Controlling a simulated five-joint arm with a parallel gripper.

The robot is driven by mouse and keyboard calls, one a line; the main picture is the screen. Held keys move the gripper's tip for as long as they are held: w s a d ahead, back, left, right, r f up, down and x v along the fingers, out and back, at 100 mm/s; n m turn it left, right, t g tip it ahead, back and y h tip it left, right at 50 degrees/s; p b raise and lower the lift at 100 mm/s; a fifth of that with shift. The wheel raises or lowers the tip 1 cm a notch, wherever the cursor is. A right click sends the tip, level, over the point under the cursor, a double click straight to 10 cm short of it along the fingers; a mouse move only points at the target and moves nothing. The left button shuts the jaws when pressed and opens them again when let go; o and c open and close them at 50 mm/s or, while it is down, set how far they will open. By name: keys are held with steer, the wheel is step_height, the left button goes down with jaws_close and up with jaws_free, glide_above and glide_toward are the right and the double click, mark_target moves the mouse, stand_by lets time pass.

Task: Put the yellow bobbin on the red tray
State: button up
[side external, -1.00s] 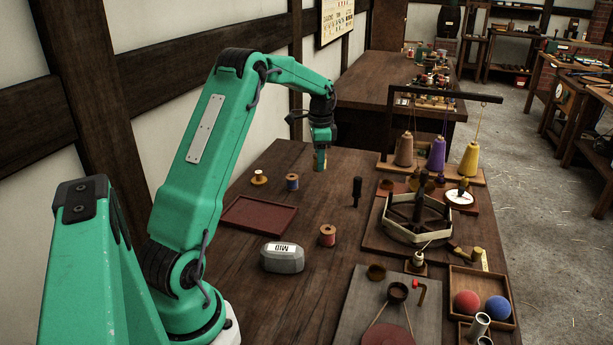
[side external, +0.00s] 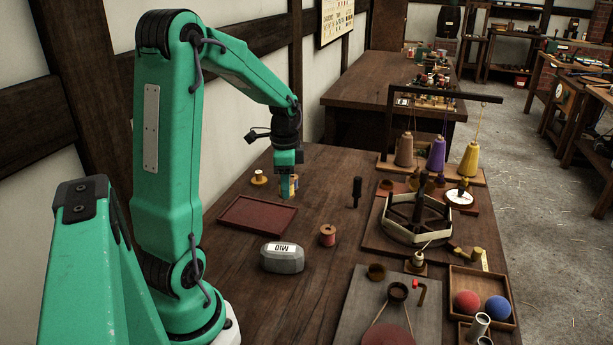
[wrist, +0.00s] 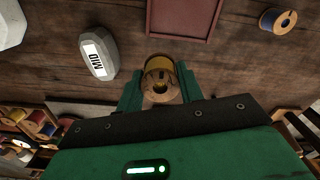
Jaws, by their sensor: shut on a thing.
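The yellow bobbin (wrist: 159,79) is between the two green fingers of my gripper (wrist: 160,87) in the wrist view, with its round wooden end facing the camera. In the side view my gripper (side external: 287,184) is shut on it, beyond and to the right of the red tray; the bobbin is largely hidden there. The red tray (side external: 258,213) lies flat and empty on the table. Its edge also shows at the top of the wrist view (wrist: 184,20), apart from the bobbin.
A grey MID block (side external: 282,259) and a reddish bobbin (side external: 327,235) stand nearer the camera. A dark upright peg (side external: 356,192) and a winding frame (side external: 415,220) are to the right.

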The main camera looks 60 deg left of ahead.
steer(key=shift+s+d, duration=0.2)
steer(key=shift+s, duration=0.15)
glide_above(258, 214)
step_height(258, 214, down, 7)
steer(key=shift+f, duration=2.05)
steer(key=shift+f, duration=0.15)
steer(key=o, duration=1)
step_height(258, 214, up, 12)
steer(key=shift+r, duration=0.2)
